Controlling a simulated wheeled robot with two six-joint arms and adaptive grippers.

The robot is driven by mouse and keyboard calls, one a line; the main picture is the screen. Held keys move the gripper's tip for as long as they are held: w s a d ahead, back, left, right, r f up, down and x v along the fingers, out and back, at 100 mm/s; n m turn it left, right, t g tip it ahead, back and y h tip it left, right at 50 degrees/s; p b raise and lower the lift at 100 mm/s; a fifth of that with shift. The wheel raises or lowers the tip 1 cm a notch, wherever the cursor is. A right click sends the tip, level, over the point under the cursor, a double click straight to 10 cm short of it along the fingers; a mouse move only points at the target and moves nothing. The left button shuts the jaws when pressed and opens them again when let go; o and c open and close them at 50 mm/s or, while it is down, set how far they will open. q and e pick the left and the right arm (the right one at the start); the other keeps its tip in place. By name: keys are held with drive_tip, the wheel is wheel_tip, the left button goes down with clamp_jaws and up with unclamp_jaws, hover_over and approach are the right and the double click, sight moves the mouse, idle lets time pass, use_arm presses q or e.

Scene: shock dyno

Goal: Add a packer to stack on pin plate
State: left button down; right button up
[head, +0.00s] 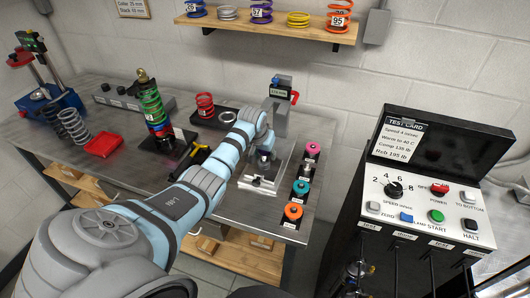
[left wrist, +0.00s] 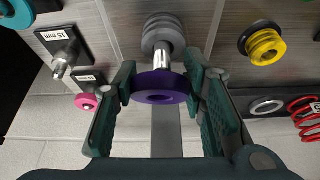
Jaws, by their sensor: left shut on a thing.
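My left gripper (head: 264,155) is over the light plate (head: 258,182) on the bench. In the left wrist view its fingers (left wrist: 161,92) are shut on a purple ring-shaped packer (left wrist: 161,86). Beyond the packer, a silver pin (left wrist: 164,66) rises from several stacked grey discs (left wrist: 163,36). The packer lines up with the pin's tip; I cannot tell whether it is around the pin or just above it. Other packers stand on labelled bases to the right: pink (head: 312,149), teal (head: 303,187) and orange (head: 293,211). A bare post labelled 15 mm (left wrist: 66,45) stands between teal and pink.
A grey gauge (head: 280,92) with a red part stands behind the plate. A shock with a green spring (head: 151,105), a red spring (head: 205,105) and a red tray (head: 103,144) are to the left. The control box (head: 425,205) is at right. A spring shelf (head: 265,29) hangs above.

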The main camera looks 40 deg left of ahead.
use_arm(q)
drive_tip(key=shift+s+f, duration=0.15)
drive_tip(key=shift+s, duration=0.25)
drive_tip(key=shift+a, duration=0.1)
drive_tip(key=c, duration=1.2)
unclamp_jaws()
drive_tip(key=shift+w+a, duration=0.1)
drive_tip(key=shift+o, duration=1.3)
drive_tip(key=shift+w+a+f, duration=0.1)
drive_tip(key=shift+a, duration=0.05)
drive_tip(key=shift+w, duration=0.1)
use_arm(e)
drive_tip(key=shift+s+a+r, duration=0.1)
drive_tip(key=shift+s+r, duration=0.15)
drive_tip(key=shift+r, duration=0.05)
